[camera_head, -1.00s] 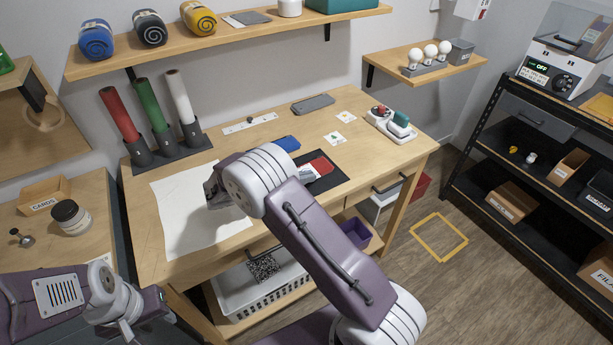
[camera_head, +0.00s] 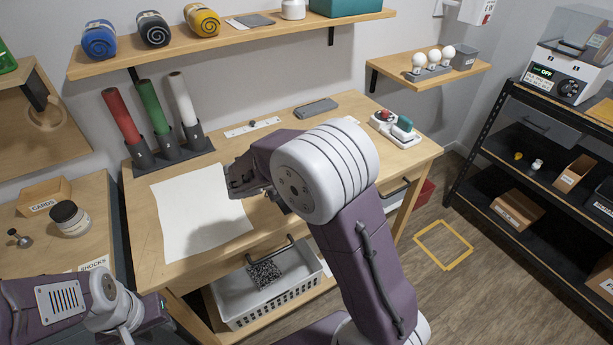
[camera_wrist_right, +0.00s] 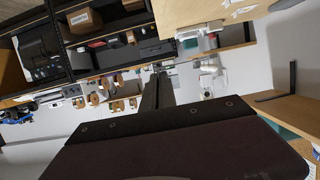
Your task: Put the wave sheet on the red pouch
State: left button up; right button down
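The red pouch does not show now; my right arm covers its place on the workbench in the head view. I cannot pick out the wave sheet for certain. Small white cards (camera_wrist_right: 243,12) lie on the benchtop at the top of the right wrist view, too small to read. My right gripper (camera_head: 241,182) is over the right edge of the large white paper, partly hidden by its own wrist; its opening is unclear. My left gripper (camera_head: 150,310) is low at the left, away from the bench, its fingers unclear.
The large white paper (camera_head: 195,220) covers the left of the workbench. Red, green and white rolls stand in a dark holder (camera_head: 170,155) behind it. A grey slab (camera_head: 316,108) and a white-based device (camera_head: 392,130) are at the back right. A white basket (camera_head: 270,295) sits below.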

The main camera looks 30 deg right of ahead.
jog(key=w+a+f, duration=0.1)
jog(key=w+f, duration=0.1)
jog(key=w, duration=0.1)
jog(key=w+a+f, duration=0.2)
jog(key=w, duration=0.1)
jog(key=w+a+f+p, duration=0.1)
jog(key=w+a+f, duration=0.1)
jog(key=w, duration=0.1)
jog(key=shift+w+a+f, duration=0.1)
notch_tip(320, 180, down, 4)
jog(key=shift+f, duration=0.1)
jog(key=shift+f+b, duration=0.1)
jog(key=shift+b, duration=0.2)
jog(key=c, duration=1.7)
grip_release()
